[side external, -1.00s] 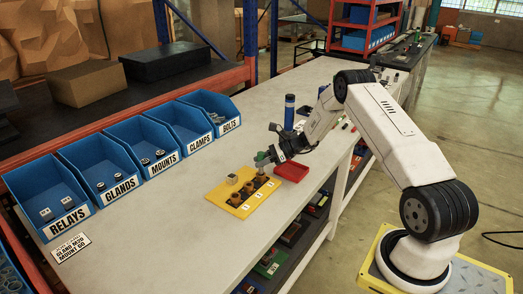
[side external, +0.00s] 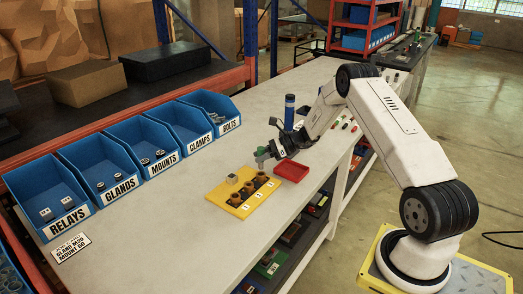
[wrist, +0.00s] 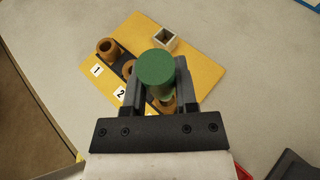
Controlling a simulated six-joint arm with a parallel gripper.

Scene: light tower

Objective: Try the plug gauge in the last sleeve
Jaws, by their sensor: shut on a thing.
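The green plug gauge (wrist: 155,68) is between the fingers of my gripper (wrist: 158,92), which is shut on it. In the side view, my gripper (side external: 266,153) holds the gauge above the far end of the yellow plate (side external: 216,196), clear of the sleeves. Three brown sleeves stand on the plate: sleeve 1 (wrist: 107,48), sleeve 2 (wrist: 129,68) and the last sleeve (wrist: 169,105). In the wrist view the gauge and fingers partly hide the last sleeve. In the side view the last sleeve (side external: 261,177) shows below the gauge.
A small grey square holder (wrist: 167,38) stands on the plate behind the sleeves. A red tray (side external: 291,171) lies right of the plate. A blue cylinder (side external: 289,112) stands farther back.

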